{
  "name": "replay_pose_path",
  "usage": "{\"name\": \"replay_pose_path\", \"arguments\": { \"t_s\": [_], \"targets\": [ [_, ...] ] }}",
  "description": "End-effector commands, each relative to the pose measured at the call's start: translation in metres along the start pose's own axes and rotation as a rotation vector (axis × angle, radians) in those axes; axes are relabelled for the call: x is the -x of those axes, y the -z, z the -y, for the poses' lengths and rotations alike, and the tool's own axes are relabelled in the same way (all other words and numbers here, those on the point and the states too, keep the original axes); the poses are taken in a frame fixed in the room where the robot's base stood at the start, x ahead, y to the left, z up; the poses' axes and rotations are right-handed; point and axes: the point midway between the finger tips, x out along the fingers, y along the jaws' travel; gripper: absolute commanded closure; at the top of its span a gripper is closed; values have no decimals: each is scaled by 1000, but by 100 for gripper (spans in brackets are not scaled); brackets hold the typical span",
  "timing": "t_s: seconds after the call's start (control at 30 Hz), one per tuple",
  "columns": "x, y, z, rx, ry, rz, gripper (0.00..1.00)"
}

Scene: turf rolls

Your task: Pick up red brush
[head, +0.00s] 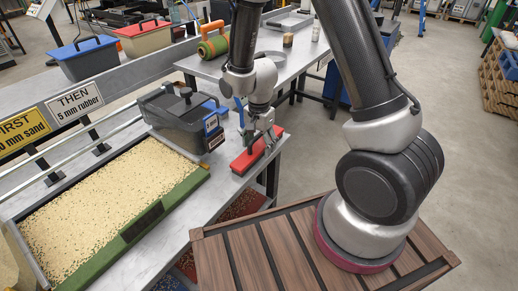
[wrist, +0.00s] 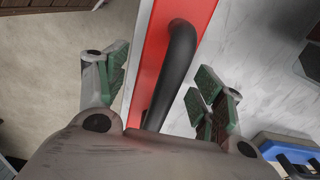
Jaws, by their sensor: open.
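The red brush (head: 257,151) lies on the grey table near its front edge, to the right of the sand tray. In the wrist view its red back (wrist: 152,50) and its black curved handle (wrist: 177,70) run between my fingers. My gripper (head: 262,134) is over the brush, pointing down. In the wrist view my gripper (wrist: 163,90) is open, with one green-padded finger on each side of the handle and gaps to both. The lower end of the handle is hidden behind the gripper body.
A grey box (head: 182,122) with a black knob stands just left of the brush. The sand tray (head: 147,221) with its green front lies further left. A green roll (head: 213,46) is behind. A slatted wooden deck (head: 240,262) lies below my arm.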

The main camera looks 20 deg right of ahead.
Motion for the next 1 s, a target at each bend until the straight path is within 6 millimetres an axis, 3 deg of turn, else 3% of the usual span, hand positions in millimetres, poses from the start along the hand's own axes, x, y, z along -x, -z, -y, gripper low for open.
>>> {"name": "replay_pose_path", "arguments": {
  "t_s": [0.1, 0.33, 0.6, 0.63, 1.0],
  "targets": [
    [-12, 0, 0, 0, -1, 0, 32],
    [-13, 0, 0, 1, 1, 0, 32],
    [-13, 0, 0, 1, 1, 0, 80],
    [-13, 0, 0, 1, 1, 0, 81],
    [-7, 0, 1, 1, 2, -1, 81]
  ]
}}
